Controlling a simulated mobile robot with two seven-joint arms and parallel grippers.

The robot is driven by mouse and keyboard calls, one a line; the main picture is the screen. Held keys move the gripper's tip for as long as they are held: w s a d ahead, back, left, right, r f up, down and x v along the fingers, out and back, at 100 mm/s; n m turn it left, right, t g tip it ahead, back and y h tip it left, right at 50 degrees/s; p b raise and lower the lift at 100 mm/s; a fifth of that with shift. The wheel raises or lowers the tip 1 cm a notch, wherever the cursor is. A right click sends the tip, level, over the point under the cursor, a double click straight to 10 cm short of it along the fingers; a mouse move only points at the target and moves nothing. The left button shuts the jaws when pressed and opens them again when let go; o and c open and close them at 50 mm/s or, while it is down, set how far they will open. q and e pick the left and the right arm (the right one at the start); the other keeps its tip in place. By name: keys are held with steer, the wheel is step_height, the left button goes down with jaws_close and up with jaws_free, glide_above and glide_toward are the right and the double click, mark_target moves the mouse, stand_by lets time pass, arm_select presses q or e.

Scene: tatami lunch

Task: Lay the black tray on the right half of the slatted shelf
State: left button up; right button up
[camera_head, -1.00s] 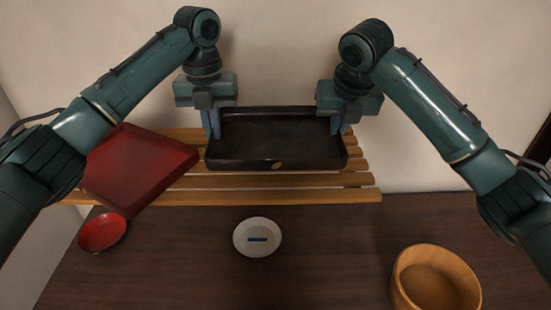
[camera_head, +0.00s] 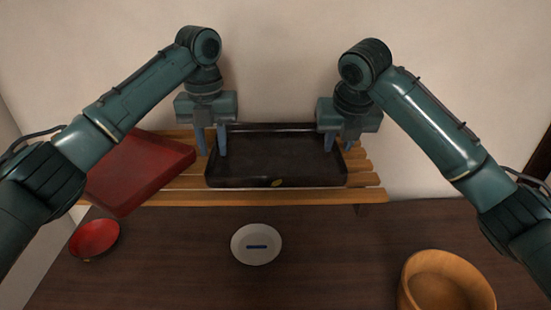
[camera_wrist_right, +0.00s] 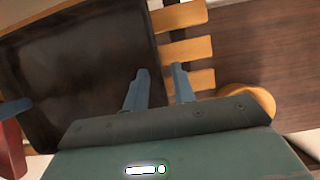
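The black tray (camera_head: 275,165) lies level on the right part of the slatted shelf (camera_head: 300,197) in the head view and appears to rest on the slats. My left gripper (camera_head: 211,142) is open, one finger outside the tray's left wall and one inside. My right gripper (camera_head: 338,142) is open at the tray's right wall. In the right wrist view, my right gripper's fingers (camera_wrist_right: 160,85) are spread either side of the tray's wall. The tray's dark floor (camera_wrist_right: 80,70) fills the left of that view.
A red tray (camera_head: 140,170) covers the shelf's left part, partly behind my left arm. Below are a red dish (camera_head: 95,239), a white plate with a blue mark (camera_head: 257,244) and a wooden bowl (camera_head: 445,283) on the dark table (camera_head: 330,250). A wall stands behind the shelf.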

steer(key=shift+s+r, duration=0.15)
steer(key=shift+r, duration=0.35)
arm_select(q)
step_height(320, 180, up, 12)
arm_select(e)
steer(key=v, duration=1.1)
steer(key=shift+s+f, duration=0.1)
steer(key=shift+s, duration=0.05)
